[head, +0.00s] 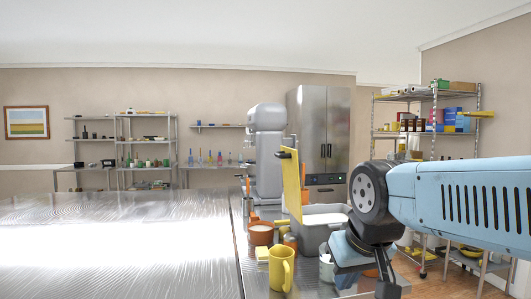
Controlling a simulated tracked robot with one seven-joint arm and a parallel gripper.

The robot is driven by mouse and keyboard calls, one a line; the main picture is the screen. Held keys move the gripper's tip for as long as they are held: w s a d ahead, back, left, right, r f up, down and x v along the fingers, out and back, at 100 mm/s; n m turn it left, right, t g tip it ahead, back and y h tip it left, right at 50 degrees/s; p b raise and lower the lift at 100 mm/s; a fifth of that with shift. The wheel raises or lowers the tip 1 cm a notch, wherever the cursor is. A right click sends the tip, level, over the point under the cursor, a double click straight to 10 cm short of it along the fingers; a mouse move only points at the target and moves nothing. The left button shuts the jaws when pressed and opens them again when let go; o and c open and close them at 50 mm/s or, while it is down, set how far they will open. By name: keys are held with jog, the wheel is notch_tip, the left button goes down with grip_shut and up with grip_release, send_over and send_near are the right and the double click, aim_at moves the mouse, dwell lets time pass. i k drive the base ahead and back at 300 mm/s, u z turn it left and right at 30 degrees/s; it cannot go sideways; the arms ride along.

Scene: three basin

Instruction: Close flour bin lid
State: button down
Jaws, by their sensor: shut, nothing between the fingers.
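The flour bin (333,232) is a grey tub with white contents showing, on the metal counter just left of my arm. Its yellow lid (291,186) stands upright at the bin's left side, open, with a dark handle at its top. My gripper (386,286) points down at the lower right, in front and to the right of the bin. It is apart from the lid, shut and empty. My arm hides the bin's right side.
A yellow mug (281,269), an orange pot (261,234) and small containers stand in front and left of the bin. A tall grey mixer (267,150) stands behind. The metal counter (110,240) at left is clear. Shelves (430,130) stand at right.

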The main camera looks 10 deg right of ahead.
aim_at(288, 156)
jog(key=u, duration=0.05)
jog(key=i, duration=1)
jog(key=z, duration=0.05)
